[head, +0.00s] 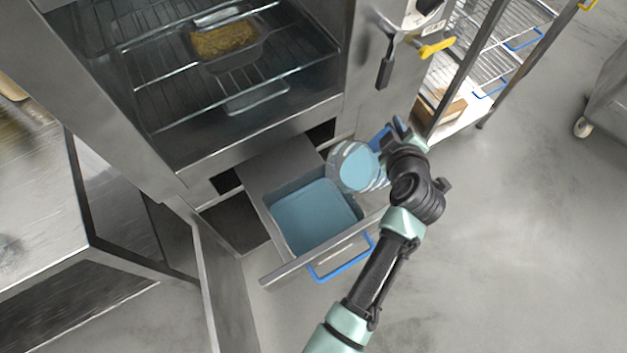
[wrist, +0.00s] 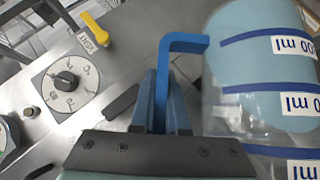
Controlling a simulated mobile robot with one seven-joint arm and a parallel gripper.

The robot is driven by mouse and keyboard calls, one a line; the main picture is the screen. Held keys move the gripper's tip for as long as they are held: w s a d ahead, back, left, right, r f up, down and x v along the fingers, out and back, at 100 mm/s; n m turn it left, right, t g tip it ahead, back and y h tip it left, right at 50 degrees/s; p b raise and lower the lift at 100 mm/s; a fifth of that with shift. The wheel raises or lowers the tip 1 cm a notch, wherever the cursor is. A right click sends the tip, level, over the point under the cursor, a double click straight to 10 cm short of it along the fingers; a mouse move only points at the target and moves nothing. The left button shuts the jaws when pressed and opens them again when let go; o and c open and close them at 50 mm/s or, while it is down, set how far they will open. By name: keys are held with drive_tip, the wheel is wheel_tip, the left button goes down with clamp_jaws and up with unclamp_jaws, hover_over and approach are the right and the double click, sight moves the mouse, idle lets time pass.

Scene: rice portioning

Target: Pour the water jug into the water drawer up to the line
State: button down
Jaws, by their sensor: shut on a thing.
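The water jug (head: 356,166) is clear with blue water in it. In the wrist view the jug (wrist: 225,122) shows blue level bands and ml labels, and appears tilted. My gripper (wrist: 168,100) is shut on its blue handle (wrist: 185,44). In the head view my gripper (head: 388,140) holds the jug over the right side of the open water drawer (head: 283,268). The drawer has a blue handle (head: 343,262) and holds blue water (head: 315,215). I cannot make out the drawer's fill line or a stream between jug and drawer.
Above the drawer is an open oven cavity with wire racks (head: 165,75) and a pan of yellow food (head: 222,40). A control panel with a knob (wrist: 65,82) and yellow lever (wrist: 96,28) is close by. A steel table (head: 40,240) stands left.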

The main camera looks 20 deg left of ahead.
drive_tip(key=shift+s+a+r+n+t+h, duration=0.15)
drive_tip(key=shift+s+a+r+n+t, duration=0.15)
drive_tip(key=shift+r+t, duration=0.15)
drive_tip(key=shift+s+a+r+n+t+h, duration=0.15)
drive_tip(key=shift+s+r+n+t, duration=0.15)
drive_tip(key=shift+t, duration=0.15)
idle(4.3)
drive_tip(key=shift+w+d, duration=0.15)
drive_tip(key=shift+w, duration=0.1)
drive_tip(key=w+f+m+g, duration=0.1)
drive_tip(key=d+f+m+g+y, duration=0.1)
drive_tip(key=g, duration=0.1)
drive_tip(key=shift+w+d+f, duration=0.15)
drive_tip(key=shift+w+f, duration=0.05)
drive_tip(key=shift+w, duration=0.2)
drive_tip(key=w+d+f+m+g+y+b, duration=0.1)
drive_tip(key=w+f+g+b, duration=0.1)
drive_tip(key=f+b, duration=0.6)
drive_tip(key=w+d+f+m+g+y+b, duration=0.1)
drive_tip(key=f+m+g+b, duration=0.1)
drive_tip(key=f+b, duration=0.6)
drive_tip(key=g+b, duration=0.1)
drive_tip(key=b, duration=0.2)
drive_tip(key=shift+w+d+y, duration=0.4)
